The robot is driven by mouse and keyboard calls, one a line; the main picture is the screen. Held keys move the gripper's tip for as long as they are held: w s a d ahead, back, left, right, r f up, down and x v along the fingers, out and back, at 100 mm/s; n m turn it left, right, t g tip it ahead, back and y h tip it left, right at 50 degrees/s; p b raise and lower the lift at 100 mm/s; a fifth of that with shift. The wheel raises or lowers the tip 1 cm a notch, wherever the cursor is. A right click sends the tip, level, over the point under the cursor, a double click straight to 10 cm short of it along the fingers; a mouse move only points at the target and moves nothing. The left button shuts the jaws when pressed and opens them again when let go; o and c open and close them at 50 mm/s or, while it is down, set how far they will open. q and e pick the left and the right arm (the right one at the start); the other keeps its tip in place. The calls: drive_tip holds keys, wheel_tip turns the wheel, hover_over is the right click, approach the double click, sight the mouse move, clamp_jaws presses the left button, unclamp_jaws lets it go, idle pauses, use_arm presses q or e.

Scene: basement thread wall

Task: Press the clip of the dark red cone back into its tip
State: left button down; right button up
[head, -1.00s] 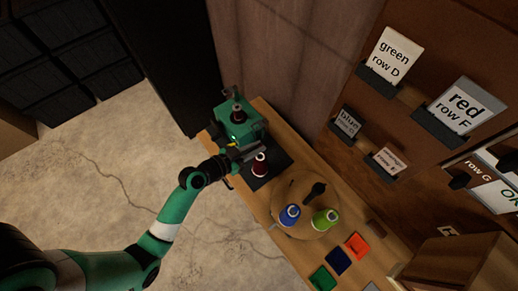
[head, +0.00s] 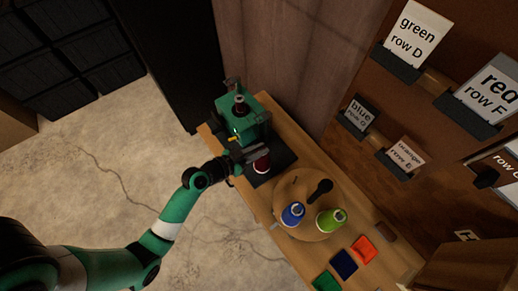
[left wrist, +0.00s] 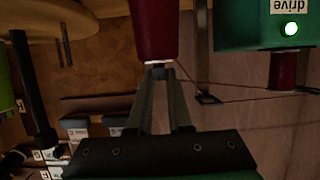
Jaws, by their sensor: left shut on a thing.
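A dark red cone (head: 262,165) stands on the black mat beside the green machine in the head view. My left gripper (head: 257,153) is at its top and covers the tip there. In the left wrist view the dark red cone (left wrist: 155,28) has a pale ring near its narrow end. My left gripper's fingers (left wrist: 158,72) are shut on the small grey tip piece there. The fingers hide most of that piece, so I cannot tell how deep the clip sits. My right gripper is not in view.
The green machine (head: 240,124) carries another dark red cone (head: 240,104) and stands close beside my left gripper. A round wooden stand (head: 285,193) with blue (head: 293,213) and green (head: 330,220) cones is nearby. Coloured squares lie towards the table's near end.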

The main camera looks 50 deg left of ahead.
use_arm(q)
drive_tip(key=shift+f, duration=0.1)
idle(0.4)
drive_tip(key=shift+f+b, duration=0.25)
drive_tip(key=shift+b, duration=0.25)
drive_tip(key=shift+r, duration=0.1)
drive_tip(key=c, duration=0.8)
unclamp_jaws()
drive_tip(key=shift+o, duration=0.2)
drive_tip(key=shift+s, duration=0.1)
drive_tip(key=v, duration=1.1)
drive_tip(key=shift+s+p, duration=0.2)
drive_tip(key=shift+p, duration=0.2)
drive_tip(key=shift+r, duration=0.15)
